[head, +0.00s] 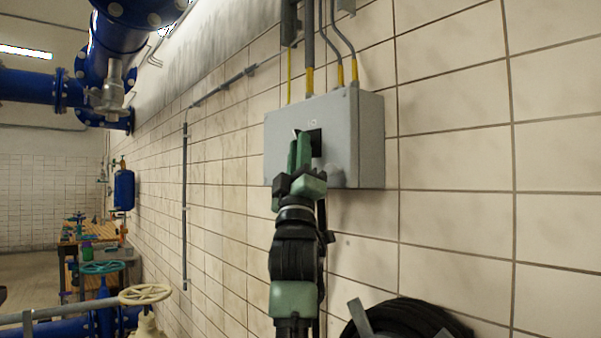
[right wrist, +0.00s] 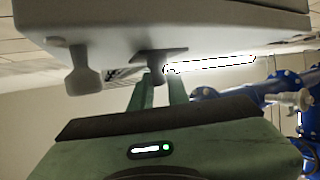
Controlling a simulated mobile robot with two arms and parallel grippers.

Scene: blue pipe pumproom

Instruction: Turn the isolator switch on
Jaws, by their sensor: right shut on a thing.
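The isolator switch is a grey box (head: 350,130) on the tiled wall, with a dark switch handle (head: 316,138) on its front face. My right gripper (head: 300,150) is at the front of the box, its green fingers shut on the handle and partly hiding it. In the right wrist view the grey box (right wrist: 200,20) fills the top, and the dark handle (right wrist: 157,62) sits between the two fingertips (right wrist: 157,85). A rounded grey knob (right wrist: 84,75) stands on the box beside the handle. My left gripper is out of view.
Conduits with yellow ends (head: 309,80) run up from the box top. A coiled black hose (head: 405,320) hangs on the wall below. Blue pipes (head: 40,88), a cream handwheel (head: 145,294) and a workbench (head: 95,235) are at the left. The wall right of the box is clear.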

